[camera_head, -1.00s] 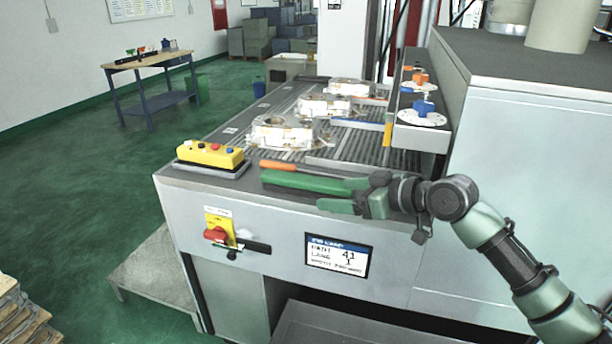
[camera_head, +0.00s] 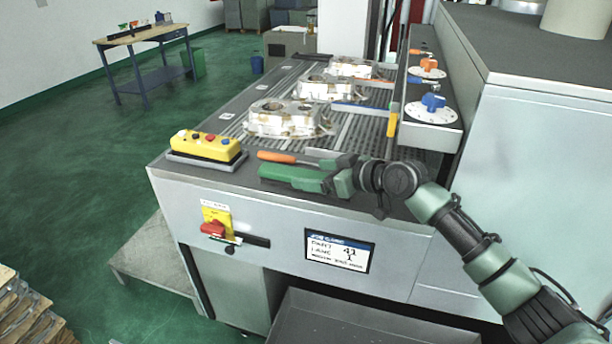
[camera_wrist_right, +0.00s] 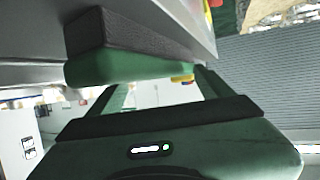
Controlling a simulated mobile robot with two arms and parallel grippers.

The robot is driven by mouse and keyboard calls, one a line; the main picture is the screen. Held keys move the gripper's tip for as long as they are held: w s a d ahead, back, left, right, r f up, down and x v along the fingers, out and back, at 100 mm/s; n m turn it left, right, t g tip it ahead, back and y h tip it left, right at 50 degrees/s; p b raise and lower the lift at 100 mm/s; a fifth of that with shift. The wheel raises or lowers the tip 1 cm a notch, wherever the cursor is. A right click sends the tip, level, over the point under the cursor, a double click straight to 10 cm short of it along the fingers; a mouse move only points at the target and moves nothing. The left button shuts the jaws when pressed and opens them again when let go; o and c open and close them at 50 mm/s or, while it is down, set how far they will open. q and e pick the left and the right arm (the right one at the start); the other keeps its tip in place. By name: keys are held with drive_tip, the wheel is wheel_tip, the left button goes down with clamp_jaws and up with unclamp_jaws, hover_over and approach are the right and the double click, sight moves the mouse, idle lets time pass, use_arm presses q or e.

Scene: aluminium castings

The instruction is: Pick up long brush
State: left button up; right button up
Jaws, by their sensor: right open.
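The long brush (camera_head: 292,176), with a long green back, lies on the front ledge of the machine. In the right wrist view, the brush (camera_wrist_right: 130,68) shows its green back and dark bristle block close ahead, seen upside down. My right gripper (camera_head: 343,178) is open at the brush's right end, with its fingers pointing left along it. I cannot tell whether the fingers touch the brush. My left gripper is not in view.
An orange-handled tool (camera_head: 277,157) lies close behind the brush. A yellow button box (camera_head: 206,146) stands to the left. Several castings (camera_head: 285,118) lie on the slatted conveyor behind. A raised ledge with dials (camera_head: 431,109) stands to the right.

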drive_tip(key=shift+w+a+f, duration=0.1)
drive_tip(key=shift+a, duration=0.1)
clamp_jaws()
idle(0.3)
